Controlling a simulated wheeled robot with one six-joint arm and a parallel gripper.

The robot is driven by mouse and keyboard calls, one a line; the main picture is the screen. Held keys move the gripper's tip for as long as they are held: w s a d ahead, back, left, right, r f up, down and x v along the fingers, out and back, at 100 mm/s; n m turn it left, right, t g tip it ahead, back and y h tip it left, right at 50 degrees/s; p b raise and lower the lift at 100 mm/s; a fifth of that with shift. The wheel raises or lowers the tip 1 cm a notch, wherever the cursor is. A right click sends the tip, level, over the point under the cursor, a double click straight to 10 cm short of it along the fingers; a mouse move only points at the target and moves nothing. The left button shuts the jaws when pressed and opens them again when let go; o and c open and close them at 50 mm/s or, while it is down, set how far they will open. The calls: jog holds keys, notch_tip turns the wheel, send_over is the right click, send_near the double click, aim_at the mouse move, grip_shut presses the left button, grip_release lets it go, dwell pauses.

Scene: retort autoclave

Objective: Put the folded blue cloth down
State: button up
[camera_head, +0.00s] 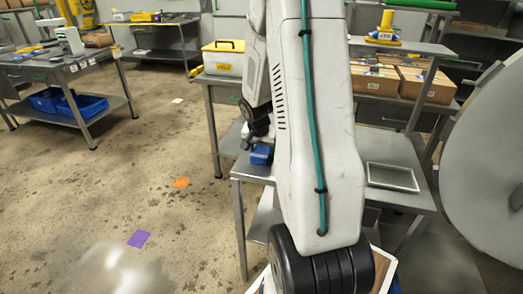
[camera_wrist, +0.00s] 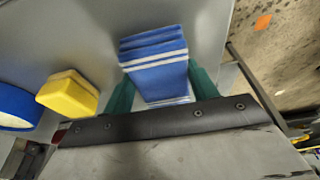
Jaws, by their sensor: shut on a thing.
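The folded blue cloth (camera_wrist: 158,75) is blue with white stripes along its folds. In the wrist view it sits between the two green fingers of my gripper (camera_wrist: 160,90), which is shut on it. In the head view the cloth (camera_head: 261,154) shows as a small blue block below my gripper (camera_head: 254,142), over the left part of a grey metal table (camera_head: 405,200). My arm hides much of that table. I cannot tell whether the cloth touches the table top.
In the wrist view a yellow block (camera_wrist: 68,94) and a round blue-rimmed thing (camera_wrist: 14,108) lie left of the cloth. A flat framed tray (camera_head: 392,177) lies on the table's right side. A yellow-lidded box (camera_head: 223,60) and cartons (camera_head: 425,84) stand behind. Open floor lies left.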

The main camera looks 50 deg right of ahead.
jog(key=shift+f, duration=0.1)
jog(key=o, duration=1.2)
jog(key=v, duration=1.2)
jog(key=s+a+r+n, duration=0.1)
jog(key=a+r+n, duration=0.2)
jog(key=a+r, duration=0.5)
jog(key=s+a+r+n+y, duration=0.1)
jog(key=s+a+r+n, duration=0.1)
jog(key=s+a+n, duration=0.3)
jog(key=s+a+r+n+y, duration=0.2)
jog(key=s+a+n, duration=0.3)
jog(key=s+a, duration=0.7)
jog(key=a, duration=0.5)
jog(key=shift+a+r+n, duration=0.3)
